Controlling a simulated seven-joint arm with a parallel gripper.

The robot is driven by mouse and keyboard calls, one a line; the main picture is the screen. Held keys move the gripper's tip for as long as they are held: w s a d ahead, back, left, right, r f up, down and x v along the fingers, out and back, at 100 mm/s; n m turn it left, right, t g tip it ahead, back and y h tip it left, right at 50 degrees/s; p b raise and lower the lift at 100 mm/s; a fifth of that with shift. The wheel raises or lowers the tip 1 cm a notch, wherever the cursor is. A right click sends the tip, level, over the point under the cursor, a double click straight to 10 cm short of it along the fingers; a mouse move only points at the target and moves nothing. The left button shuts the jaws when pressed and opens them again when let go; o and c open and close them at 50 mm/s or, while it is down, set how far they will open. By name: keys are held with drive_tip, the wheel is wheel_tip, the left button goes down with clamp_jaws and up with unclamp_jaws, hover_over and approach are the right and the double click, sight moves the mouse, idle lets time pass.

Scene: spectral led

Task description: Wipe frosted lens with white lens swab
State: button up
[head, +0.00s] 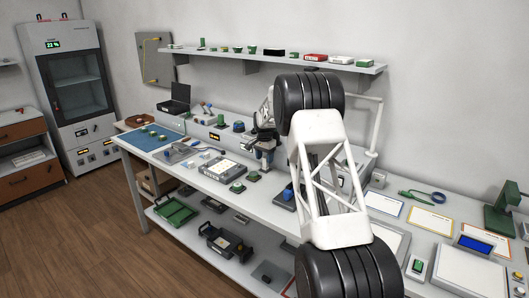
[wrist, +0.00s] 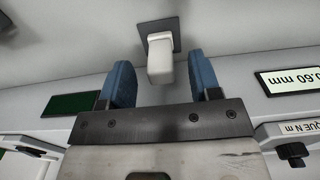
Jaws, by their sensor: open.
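In the wrist view a white, block-shaped piece (wrist: 160,58), which looks like the white lens swab, stands on a dark square base (wrist: 171,28). My gripper (wrist: 158,66) is open, with one blue finger on each side of the piece and a visible gap to both. In the head view my gripper (head: 264,158) points down over the back middle of the bench; the piece cannot be made out there. I cannot pick out the frosted lens with certainty in either view.
A wall shelf (head: 270,58) hangs behind. In the wrist view a 0.60 mm display (wrist: 292,80) is at right and a green panel (wrist: 70,104) at left.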

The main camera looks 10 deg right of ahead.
sight(265, 157)
drive_tip(key=shift+f, duration=0.9)
clamp_jaws()
drive_tip(key=shift+r, duration=0.1)
drive_tip(key=shift+r, duration=2.9)
